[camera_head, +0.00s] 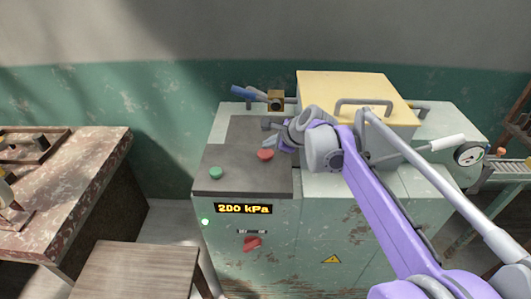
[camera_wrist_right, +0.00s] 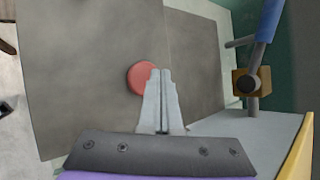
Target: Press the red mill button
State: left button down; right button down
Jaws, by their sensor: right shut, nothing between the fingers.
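The red button (camera_head: 265,154) is a round cap on the dark top panel of the green machine. It also shows in the right wrist view (camera_wrist_right: 141,77), just left of my fingertips, which partly cover its right edge. My right gripper (camera_head: 267,146) is shut and empty, with its tips right beside or above the red button. In the right wrist view its two fingers (camera_wrist_right: 160,73) lie together. I cannot tell whether they touch the button. My left gripper is not in view.
A green button (camera_head: 216,172) sits left of the red one. The machine front has a display (camera_head: 243,209) reading 200 kPa and a red knob (camera_head: 252,243). A yellow lid (camera_head: 350,92) stands behind my right arm. A blue-handled lever (camera_wrist_right: 268,22) is near the back.

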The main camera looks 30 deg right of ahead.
aim_at(269, 154)
jog(key=shift+f, duration=0.1)
dwell(0.7)
jog(key=shift+f, duration=0.35)
jog(key=shift+f+b, duration=0.4)
dwell(0.6)
jog(key=shift+r, duration=0.15)
jog(key=shift+r+p, duration=0.7)
jog(key=shift+p, duration=0.05)
notch_tip(269, 154, up, 5)
jog(key=p, duration=0.3)
jog(key=shift+p, duration=0.35)
